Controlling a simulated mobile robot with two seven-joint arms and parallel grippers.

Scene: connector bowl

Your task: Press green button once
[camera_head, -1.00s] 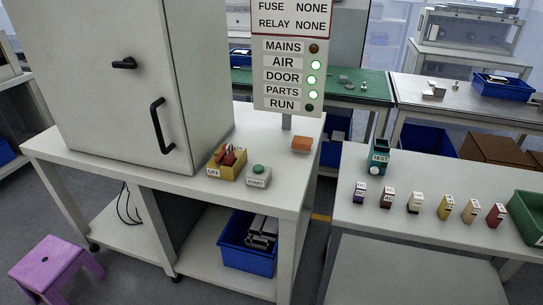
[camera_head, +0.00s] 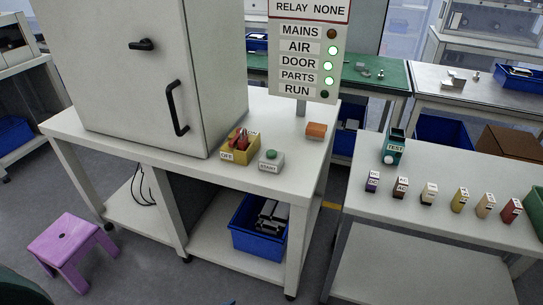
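The green button (camera_head: 271,154) sits on top of a small grey box labelled START, near the front right edge of the white workbench (camera_head: 110,137). Left of it is a yellow switch box (camera_head: 240,149) with a red handle and an OFF label. The status panel (camera_head: 305,62) behind shows AIR, DOOR and PARTS lit green; the MAINS and RUN lamps look dark. Neither of my grippers is in view.
A grey cabinet (camera_head: 135,80) with black handles stands on the workbench. A second table (camera_head: 400,215) holds a teal TEST box (camera_head: 394,147) and several small labelled parts. A purple stool (camera_head: 68,240) stands at lower left.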

